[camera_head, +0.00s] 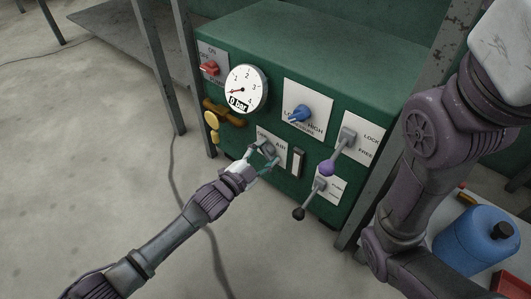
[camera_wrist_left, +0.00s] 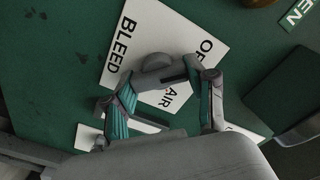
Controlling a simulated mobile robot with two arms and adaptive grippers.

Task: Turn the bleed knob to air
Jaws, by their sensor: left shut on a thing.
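The bleed knob (camera_head: 268,149) is a small grey knob on a white plate on the front of a green panel box. In the left wrist view the knob (camera_wrist_left: 153,66) sits on the plate (camera_wrist_left: 170,30), which reads BLEED, with AIR lettered beside the knob and another word partly covered. My left gripper (camera_head: 262,162) is at the plate and shut on the knob, one teal-padded finger on each side. The fingers hide part of the knob, so which word it points to is unclear. My right gripper is not in view.
The panel (camera_head: 290,50) also carries a red switch (camera_head: 209,68), a gauge (camera_head: 246,88) reading 0 bar, a yellow handle (camera_head: 211,118), a blue knob (camera_head: 299,113), a purple-tipped lever (camera_head: 328,167) and a black-tipped lever (camera_head: 299,213) close to the right. A blue canister (camera_head: 478,238) stands at lower right.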

